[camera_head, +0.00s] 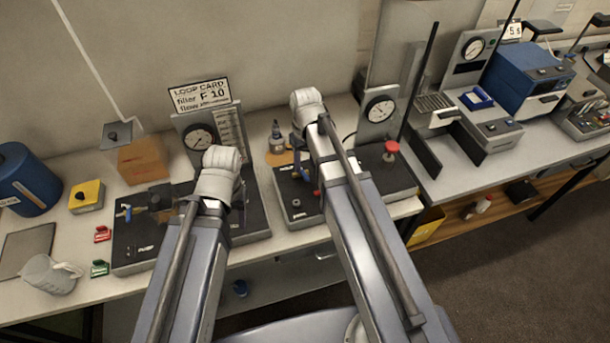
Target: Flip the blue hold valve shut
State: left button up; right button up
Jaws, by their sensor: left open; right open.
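A blue lever (126,212) sits at the left of the left black base plate (130,257), beside a brass-coloured fitting. Another small blue part (305,170) shows on the right black base plate (300,218), just left of my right arm. I cannot tell from the picture which is the hold valve. My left gripper (237,196) is over the right part of the left plate, right of the blue lever and apart from it. My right gripper (298,141) is over the back of the right plate. Both are open and look empty; their wrists and arms largely hide the fingers.
Gauges (199,139) and (380,108) stand behind the plates, with a loop card (200,94) above. A red knob (391,148) stands right of my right arm.

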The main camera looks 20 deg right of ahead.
aim_at(305, 176)
pick_arm(q)
notch_tip(305, 176, down, 5)
jog(key=b, duration=0.3)
jog(key=shift+r+b, duration=0.1)
jog(key=shift+b, duration=0.25)
pick_arm(e)
notch_tip(305, 176, down, 5)
jog(key=shift+r, duration=0.15)
grip_shut()
